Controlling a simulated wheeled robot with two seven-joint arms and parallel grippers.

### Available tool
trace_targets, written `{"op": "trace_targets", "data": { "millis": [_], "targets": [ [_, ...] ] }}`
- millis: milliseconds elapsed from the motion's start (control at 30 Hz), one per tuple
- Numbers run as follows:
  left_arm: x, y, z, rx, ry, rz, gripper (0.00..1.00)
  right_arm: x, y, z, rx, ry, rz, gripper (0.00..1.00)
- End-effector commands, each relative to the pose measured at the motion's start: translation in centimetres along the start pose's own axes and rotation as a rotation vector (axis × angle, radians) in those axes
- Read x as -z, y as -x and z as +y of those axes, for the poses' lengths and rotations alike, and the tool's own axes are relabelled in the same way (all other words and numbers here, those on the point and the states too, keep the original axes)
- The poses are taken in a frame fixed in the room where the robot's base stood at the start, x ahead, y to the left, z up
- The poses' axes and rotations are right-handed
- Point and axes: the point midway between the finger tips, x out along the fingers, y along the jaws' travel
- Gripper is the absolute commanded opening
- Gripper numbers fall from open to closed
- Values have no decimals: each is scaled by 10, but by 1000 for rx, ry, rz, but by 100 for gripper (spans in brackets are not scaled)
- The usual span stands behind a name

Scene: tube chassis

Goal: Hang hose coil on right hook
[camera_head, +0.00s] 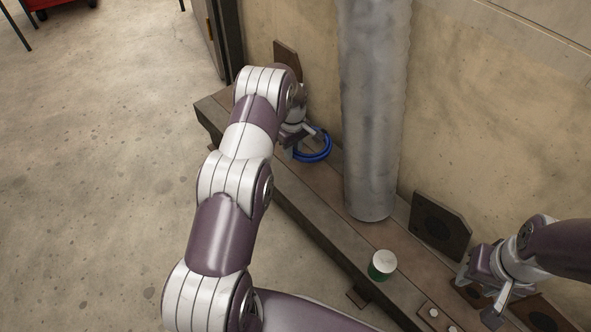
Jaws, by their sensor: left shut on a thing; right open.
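The blue hose coil (316,157) is a small ring beside the wall, left of the grey pipe. My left gripper (308,139) is shut on the upper part of the coil, and its arm hides part of the gripper. The coil shows over the wooden ledge; I cannot tell whether it touches it. My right gripper (487,301) is open at the lower right, over the ledge. I cannot make out a hook on either dark wall plate, the left one (288,56) or the right one (441,226).
A thick grey vertical pipe (374,110) stands between the plates. Small white round pieces (433,312) lie near my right gripper.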

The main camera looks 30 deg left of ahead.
Motion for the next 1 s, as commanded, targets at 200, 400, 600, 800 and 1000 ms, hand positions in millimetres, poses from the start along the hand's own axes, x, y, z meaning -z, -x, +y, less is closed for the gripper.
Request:
{"op": "trace_targets", "data": {
  "millis": [200, 400, 600, 800, 1000],
  "targets": [
    [0, -49, 0, -1, -1, 0, 0, -4, -32, 0, 0, 0, -1, 43],
    [0, -84, 0, -1, -1, 0, 0, -6, -50, 0, 0, 0, -1, 43],
    [0, -85, 1, -2, -1, 1, 0, -6, -48, 0, 0, 0, -1, 43],
    [0, -90, 0, -1, -1, 1, 0, -6, -51, 0, 0, 0, -1, 43],
    [0, -89, 0, 1, -1, 0, 51, -6, -50, 0, 0, 0, -1, 43]
  ]
}}
